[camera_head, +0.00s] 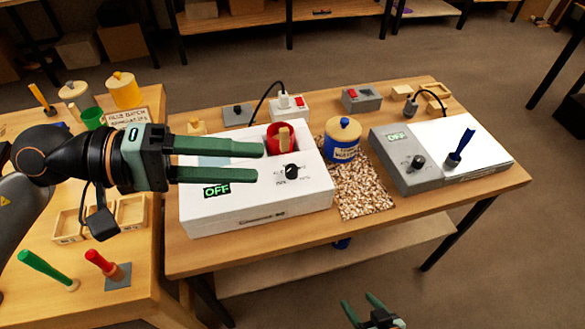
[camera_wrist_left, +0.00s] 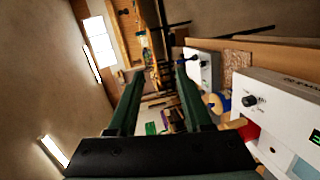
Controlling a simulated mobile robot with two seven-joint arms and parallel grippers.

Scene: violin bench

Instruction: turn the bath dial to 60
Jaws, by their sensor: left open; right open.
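The white bath (camera_head: 300,205) stands on the middle table with its display (camera_head: 217,190) reading OFF. Its black dial (camera_head: 291,171) is on the sloped face; the scale marks are too small to read. A red pot (camera_head: 279,138) with a wooden piece sits in the bath's top. My left gripper (camera_head: 260,161) is open and empty, its fingers over the bath and pointing towards the dial, with a gap to it. In the left wrist view the dial (camera_wrist_left: 249,100) shows right of the open fingers (camera_wrist_left: 159,75). My right gripper (camera_head: 358,299) is open and empty, low in front of the table.
A grey unit (camera_head: 400,172) with its own black dial (camera_head: 417,161) and an OFF display stands to the right. A power strip (camera_head: 290,108) lies behind the bath.

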